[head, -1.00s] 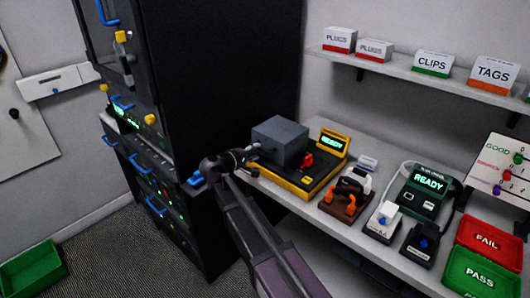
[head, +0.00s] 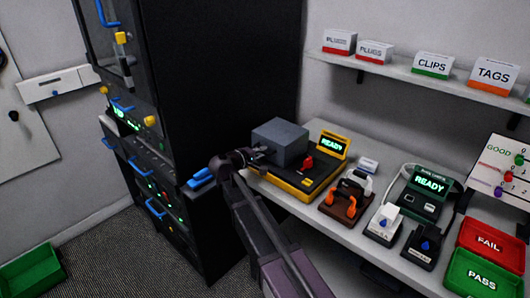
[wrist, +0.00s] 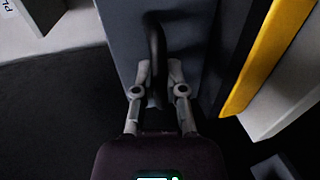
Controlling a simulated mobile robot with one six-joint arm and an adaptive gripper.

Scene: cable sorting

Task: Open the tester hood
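The tester (head: 300,182) is a black and yellow unit on the bench with a lit READY screen (head: 332,143). Its grey box-shaped hood (head: 279,140) sits down over the left part of the tester. A red part (head: 307,163) shows beside the hood. My gripper (head: 250,157) is at the hood's near left side. In the wrist view, a dark upright handle (wrist: 155,40) stands on the grey hood face (wrist: 190,25). My gripper (wrist: 159,75) has one finger on each side of this handle, close together, and looks shut on it.
A tall black cabinet (head: 225,80) with blue handles stands left of the bench. Right of the tester are an orange-clamped fixture (head: 345,200), a green READY unit (head: 428,188), and red FAIL (head: 488,245) and green PASS (head: 478,275) trays. A shelf (head: 410,72) with boxes hangs above.

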